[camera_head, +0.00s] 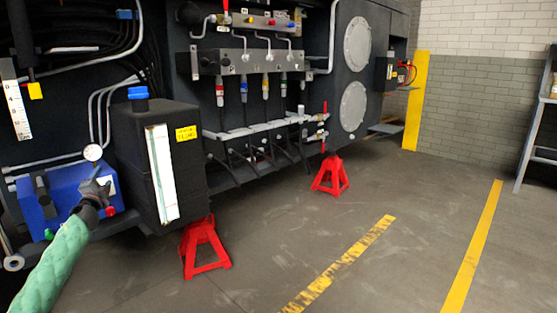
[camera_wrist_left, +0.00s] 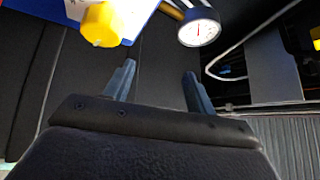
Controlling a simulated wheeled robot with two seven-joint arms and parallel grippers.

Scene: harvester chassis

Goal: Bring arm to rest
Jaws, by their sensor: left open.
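My left arm comes in from the lower left of the head view in a green sleeve. Its gripper (camera_head: 97,187) is in front of the blue box (camera_head: 62,205) on the harvester chassis. In the left wrist view the gripper's two fingers (camera_wrist_left: 158,75) stand apart with nothing between them. Beyond them are a yellow knob (camera_wrist_left: 102,24) and a round white gauge (camera_wrist_left: 199,28). The gauge also shows above the blue box in the head view (camera_head: 93,152). Whether the gripper touches the box I cannot tell. My right gripper is not in view.
A black tank (camera_head: 190,170) with a blue cap stands right of the blue box. Red jack stands (camera_head: 204,249) (camera_head: 331,176) are under the chassis. A valve panel (camera_head: 250,62) with hoses is above. Floor at right is open, with yellow lines (camera_head: 472,245); a rack (camera_head: 537,120) is far right.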

